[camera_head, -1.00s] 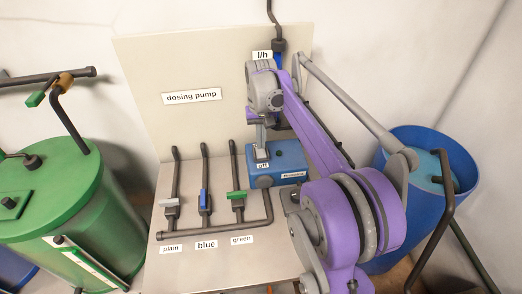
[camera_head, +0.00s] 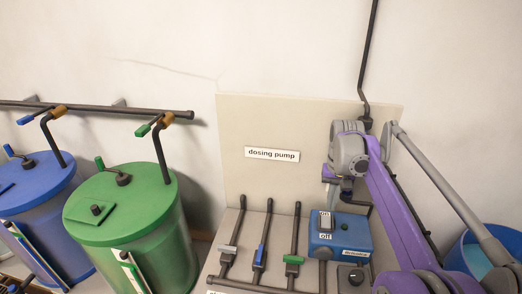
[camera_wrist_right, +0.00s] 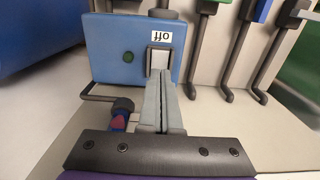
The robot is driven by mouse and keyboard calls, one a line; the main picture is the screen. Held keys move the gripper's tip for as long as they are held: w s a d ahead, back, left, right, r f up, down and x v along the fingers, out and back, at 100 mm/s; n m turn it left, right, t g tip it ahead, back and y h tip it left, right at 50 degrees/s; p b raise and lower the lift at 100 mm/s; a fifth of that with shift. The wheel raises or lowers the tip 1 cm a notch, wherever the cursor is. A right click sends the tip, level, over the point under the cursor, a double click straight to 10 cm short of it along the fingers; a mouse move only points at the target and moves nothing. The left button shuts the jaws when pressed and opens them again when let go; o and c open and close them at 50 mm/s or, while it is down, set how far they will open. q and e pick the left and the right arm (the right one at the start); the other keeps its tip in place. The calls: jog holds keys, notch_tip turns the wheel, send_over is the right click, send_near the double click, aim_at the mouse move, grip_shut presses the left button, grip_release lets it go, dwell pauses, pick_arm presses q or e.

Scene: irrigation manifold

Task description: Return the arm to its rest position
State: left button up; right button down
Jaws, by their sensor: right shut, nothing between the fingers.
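My right arm, purple and grey, comes in from the lower right in the head view. Its gripper (camera_head: 328,188) points down at the blue dosing pump box (camera_head: 352,238), just behind and above its rocker switch (camera_head: 326,222). In the right wrist view the gripper's two grey fingers (camera_wrist_right: 163,108) are shut together with nothing between them. They point at the blue box (camera_wrist_right: 105,40) and its pale switch (camera_wrist_right: 160,58), beside the "off" label; contact cannot be told. My left gripper is not in view.
Three small valves with grey, blue (camera_head: 260,255) and green (camera_head: 294,259) handles stand left of the box. A backboard (camera_head: 240,125) rises behind. Green (camera_head: 130,205) and blue (camera_head: 45,190) tanks stand at left. A blue bin (camera_head: 468,258) is at right, behind my arm.

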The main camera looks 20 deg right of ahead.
jog(key=shift+a, duration=0.1)
jog(key=s+a+f+n+t, duration=0.2)
jog(key=s+a+f, duration=0.1)
jog(key=s+a, duration=0.3)
jog(key=s+a+f+n+t, duration=0.2)
jog(key=s+a+f, duration=0.2)
jog(key=s+a, duration=0.2)
jog(key=s+a+f+n+t, duration=0.1)
jog(key=s+a+f+t, duration=0.1)
jog(key=s+a+f, duration=0.2)
jog(key=shift+s+a+f+n, duration=0.15)
jog(key=shift+s+a, duration=0.25)
jog(key=shift+a, duration=0.3)
jog(key=shift+s+a+n, duration=0.1)
jog(key=shift+s+a, duration=0.25)
jog(key=shift+a, duration=0.3)
jog(key=shift+s+a+f+n, duration=0.15)
jog(key=shift+s+a, duration=0.25)
jog(key=shift+a, duration=0.3)
jog(key=shift+r, duration=0.1)
